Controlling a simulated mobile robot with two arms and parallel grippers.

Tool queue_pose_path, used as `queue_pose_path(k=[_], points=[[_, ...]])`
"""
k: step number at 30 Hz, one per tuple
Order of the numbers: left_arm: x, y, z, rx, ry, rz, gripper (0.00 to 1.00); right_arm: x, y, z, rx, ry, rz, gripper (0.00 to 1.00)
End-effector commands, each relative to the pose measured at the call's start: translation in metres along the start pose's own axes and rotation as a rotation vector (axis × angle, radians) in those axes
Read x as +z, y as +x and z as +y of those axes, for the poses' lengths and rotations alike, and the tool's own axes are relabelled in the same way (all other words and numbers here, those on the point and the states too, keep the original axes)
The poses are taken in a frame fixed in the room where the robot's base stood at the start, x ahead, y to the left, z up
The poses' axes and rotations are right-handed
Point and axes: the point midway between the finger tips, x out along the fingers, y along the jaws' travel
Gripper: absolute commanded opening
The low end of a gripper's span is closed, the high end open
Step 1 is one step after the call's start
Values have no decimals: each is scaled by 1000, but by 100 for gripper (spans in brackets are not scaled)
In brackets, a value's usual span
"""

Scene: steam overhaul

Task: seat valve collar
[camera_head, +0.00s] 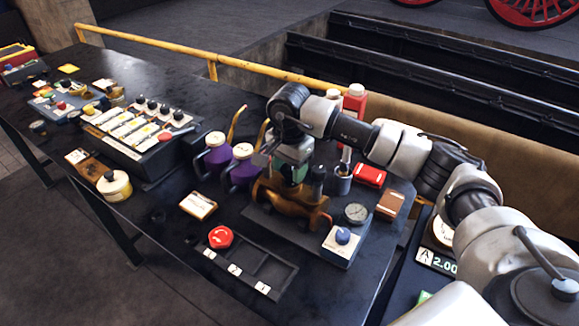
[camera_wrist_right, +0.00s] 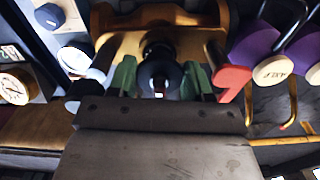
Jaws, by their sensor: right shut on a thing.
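My right gripper (camera_head: 293,174) is over the orange-brown valve body (camera_head: 284,208) on the bench, pointing down. In the right wrist view, its green fingers (camera_wrist_right: 161,76) are closed around a dark round piece, which looks like the valve collar (camera_wrist_right: 161,66). The collar is in line with the middle of the valve body (camera_wrist_right: 110,48). The fingers hide its lower edge, so I cannot tell whether it touches the body. My left gripper is in neither view.
A gauge (camera_head: 356,213) and a blue knob (camera_head: 343,236) sit right of the valve body. Purple oil cans (camera_head: 214,157) stand left. A dark tray (camera_head: 266,266) lies in front, with a red round knob (camera_head: 220,237) at its left. A tool cup (camera_head: 341,183) stands close behind.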

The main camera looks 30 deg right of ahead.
Motion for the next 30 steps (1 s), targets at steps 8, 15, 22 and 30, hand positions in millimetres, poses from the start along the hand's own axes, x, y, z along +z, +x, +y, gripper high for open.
queue_pose_path(k=[8,15,22,30], points=[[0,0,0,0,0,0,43,0,0,0,-1,0,0,20],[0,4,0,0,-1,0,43,0,3,0,-1,0,0,20],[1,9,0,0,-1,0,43,0,6,0,-1,0,0,20],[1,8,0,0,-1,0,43,0,6,0,-1,0,0,57]])
